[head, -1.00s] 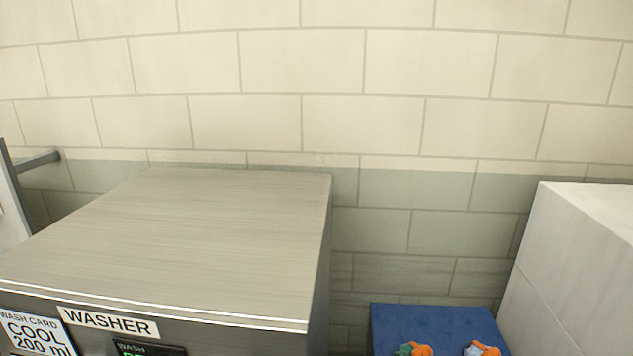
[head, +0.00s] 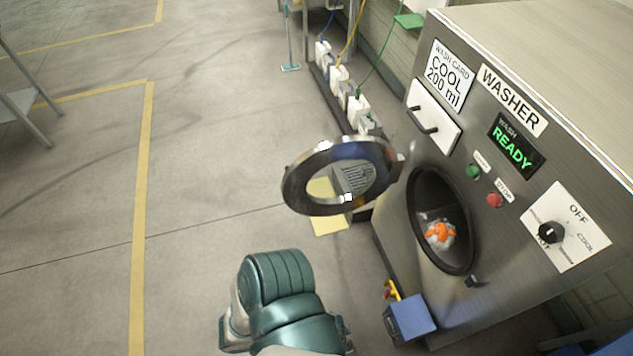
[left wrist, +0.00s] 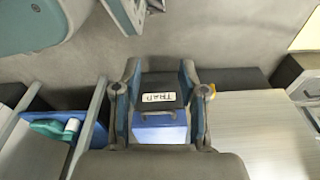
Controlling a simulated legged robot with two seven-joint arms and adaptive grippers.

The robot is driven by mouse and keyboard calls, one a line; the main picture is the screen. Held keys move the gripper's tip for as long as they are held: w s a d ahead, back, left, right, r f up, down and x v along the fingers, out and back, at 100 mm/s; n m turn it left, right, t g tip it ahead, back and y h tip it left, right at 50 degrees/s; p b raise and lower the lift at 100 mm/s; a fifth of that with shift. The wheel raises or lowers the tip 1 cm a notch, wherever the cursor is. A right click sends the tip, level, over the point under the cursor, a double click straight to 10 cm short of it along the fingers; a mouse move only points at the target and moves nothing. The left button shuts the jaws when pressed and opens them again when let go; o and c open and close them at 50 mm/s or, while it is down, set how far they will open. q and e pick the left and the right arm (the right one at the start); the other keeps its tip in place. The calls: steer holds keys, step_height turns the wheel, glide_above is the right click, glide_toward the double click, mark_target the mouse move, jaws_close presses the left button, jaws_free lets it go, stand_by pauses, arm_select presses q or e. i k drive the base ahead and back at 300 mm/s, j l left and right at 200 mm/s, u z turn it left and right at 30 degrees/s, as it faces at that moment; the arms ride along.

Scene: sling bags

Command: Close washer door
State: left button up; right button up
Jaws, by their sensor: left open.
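The washer (head: 520,190) stands at the right of the head view, its display reading READY. Its round door (head: 300,190), a dark metal ring with a clear middle, stands swung open to the left of the drum opening (head: 416,205). An orange and white item (head: 440,234) lies inside the drum. A teal link of my arm is at the bottom, below the door; no fingertips show there. In the left wrist view my left gripper (left wrist: 160,75) is open, its fingers apart. A black and blue box labelled TRAP (left wrist: 162,125) shows between them, with no clear contact. My right gripper is not in view.
A blue box (head: 410,318) sits low by the washer's front. A row of white containers (head: 340,80) stands along the wall behind the door. A grey rack (head: 22,110) is at far left. The floor (head: 200,170) left of the door is clear.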

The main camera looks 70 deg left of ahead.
mark_target(388, 165)
steer(key=k+z, duration=0.5)
steer(key=k+l+z, duration=0.2)
steer(key=z, duration=0.25)
steer(key=k+j, duration=0.15)
steer(key=j, duration=0.4)
steer(key=k+j, duration=0.1)
steer(key=j, duration=0.5)
steer(key=k+j, duration=0.15)
steer(key=j, duration=0.4)
steer(key=k+j+z, duration=0.1)
steer(key=j, duration=0.45)
steer(key=k+j, duration=0.2)
steer(key=j, duration=0.35)
steer(key=k+j, duration=0.15)
steer(key=j, duration=0.4)
steer(key=k+j, duration=0.15)
steer(key=j, duration=0.4)
steer(key=k+j+z, duration=0.1)
steer(key=j, duration=0.5)
steer(key=k, duration=0.05)
